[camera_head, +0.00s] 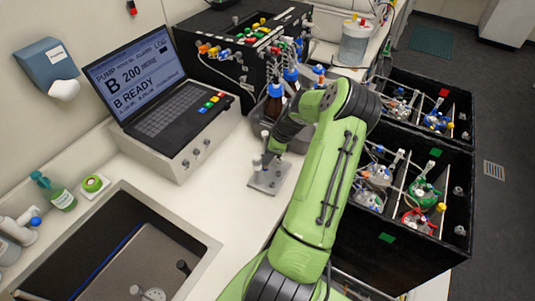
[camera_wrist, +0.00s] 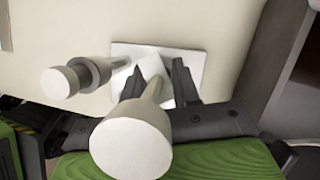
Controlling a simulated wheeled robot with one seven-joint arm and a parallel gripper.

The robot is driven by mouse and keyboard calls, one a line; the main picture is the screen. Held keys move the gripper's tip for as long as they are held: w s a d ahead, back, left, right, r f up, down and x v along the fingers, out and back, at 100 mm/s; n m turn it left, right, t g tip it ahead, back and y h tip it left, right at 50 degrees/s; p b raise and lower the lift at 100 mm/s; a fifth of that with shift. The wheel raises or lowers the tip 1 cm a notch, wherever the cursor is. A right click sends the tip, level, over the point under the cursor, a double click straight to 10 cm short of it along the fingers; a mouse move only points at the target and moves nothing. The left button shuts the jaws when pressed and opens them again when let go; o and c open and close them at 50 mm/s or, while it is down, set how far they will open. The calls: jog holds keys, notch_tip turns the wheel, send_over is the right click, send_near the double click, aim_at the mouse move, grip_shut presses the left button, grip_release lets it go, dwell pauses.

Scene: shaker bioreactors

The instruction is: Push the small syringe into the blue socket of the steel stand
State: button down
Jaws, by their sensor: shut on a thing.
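My gripper (camera_wrist: 158,82) is shut on a white syringe, which I take to be the small syringe (camera_wrist: 130,146); its broad round end faces the wrist camera. The steel stand (camera_wrist: 202,58) is a pale square plate beyond the fingertips. A second white syringe-like piece (camera_wrist: 62,80) is to the left of the fingers, apart from them. In the head view the steel stand (camera_head: 266,183) lies on the white bench below my gripper, with pale upright parts above it. The blue socket cannot be made out, and the held syringe's tip is hidden.
A laptop-like pump console (camera_head: 165,105) is behind left of the stand. Brown bottles with blue caps (camera_head: 273,103) are close behind my gripper. Black crates with flasks (camera_head: 447,170) are to the right. A sink (camera_head: 205,250) is at front left. The bench left of the stand is clear.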

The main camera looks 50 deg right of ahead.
jog(key=c, duration=0.7)
grip_release()
jog(key=shift+c, duration=0.2)
jog(key=p+v, duration=0.1)
jog(key=v, duration=1.4)
jog(key=shift+s+r, duration=0.2)
jog(key=shift+r, duration=0.1)
